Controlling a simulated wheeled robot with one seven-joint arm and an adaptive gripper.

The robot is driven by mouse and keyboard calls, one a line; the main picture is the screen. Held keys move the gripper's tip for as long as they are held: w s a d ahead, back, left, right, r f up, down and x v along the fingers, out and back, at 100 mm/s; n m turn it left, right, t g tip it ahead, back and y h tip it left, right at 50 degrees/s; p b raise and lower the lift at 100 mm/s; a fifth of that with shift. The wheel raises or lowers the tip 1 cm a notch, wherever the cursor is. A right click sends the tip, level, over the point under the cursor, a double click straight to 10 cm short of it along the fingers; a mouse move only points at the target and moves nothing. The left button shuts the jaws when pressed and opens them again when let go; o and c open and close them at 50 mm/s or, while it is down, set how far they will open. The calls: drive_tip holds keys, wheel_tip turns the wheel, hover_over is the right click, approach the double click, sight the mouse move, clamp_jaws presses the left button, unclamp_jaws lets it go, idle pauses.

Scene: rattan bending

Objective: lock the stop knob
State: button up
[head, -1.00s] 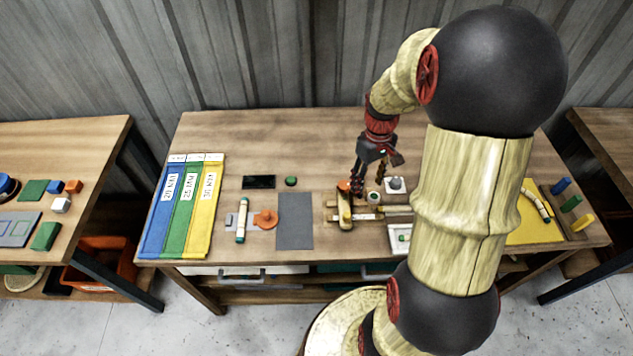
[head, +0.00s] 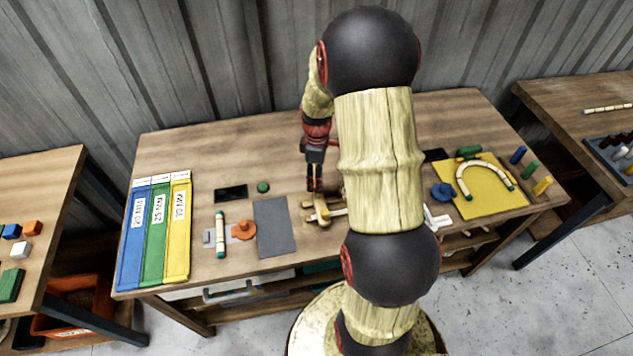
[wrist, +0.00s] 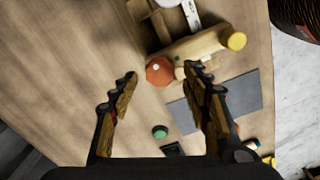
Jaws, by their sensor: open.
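The orange-red knob (wrist: 160,71), many-sided with a pale dot on top, shows in the wrist view at one end of a light wooden jig (wrist: 205,45). It lies between the lines of my two fingers, closer to the right fingertip. My gripper (wrist: 159,76) is open, with nothing between its fingers. In the head view my gripper (head: 314,186) points down just above the left end of the jig (head: 318,213). My arm hides the jig's right part, and the knob cannot be made out clearly there. Contact with the knob cannot be told.
A grey mat (head: 276,227) lies left of the jig, with a dark slab (head: 231,193) and a green button (head: 263,187) behind it. Colored strips (head: 153,230) fill the bench's left end. A yellow board (head: 487,200) with a bent rod is at right. The bench's back is mostly clear.

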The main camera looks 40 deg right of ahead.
drive_tip(key=shift+f, duration=1.1)
drive_tip(key=shift+c, duration=1.2)
drive_tip(key=c, duration=0.9)
